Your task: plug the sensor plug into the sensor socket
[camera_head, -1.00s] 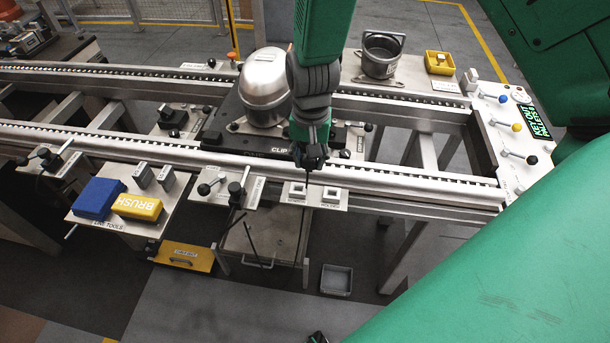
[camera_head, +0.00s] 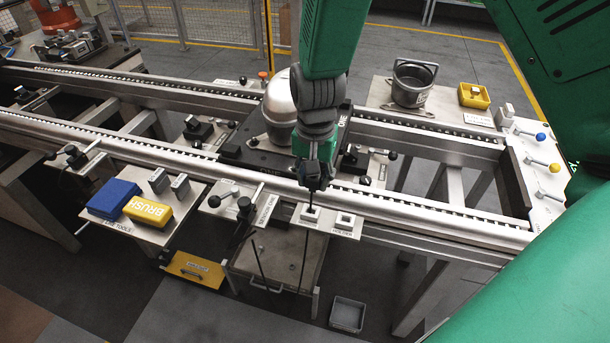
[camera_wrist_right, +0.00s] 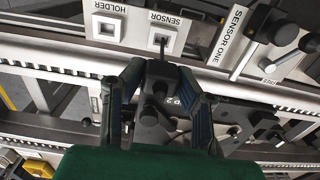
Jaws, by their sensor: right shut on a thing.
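My right gripper (camera_head: 315,186) points down over the front rail, shut on the black sensor plug. In the right wrist view the plug (camera_wrist_right: 158,72) sits between the blue-padded fingers, and its thin dark tip reaches over the square white sensor socket (camera_wrist_right: 171,40), labelled SENSOR. In the head view the socket (camera_head: 303,214) lies just below the gripper. The tip overlaps the socket's opening; I cannot tell whether it is inside. My left gripper is not in view.
A similar white square holder (camera_head: 346,219) stands just right of the socket. Black-knobbed levers (camera_head: 243,203) are to its left. A blue block (camera_head: 113,199) and yellow brush (camera_head: 148,211) lie farther left.

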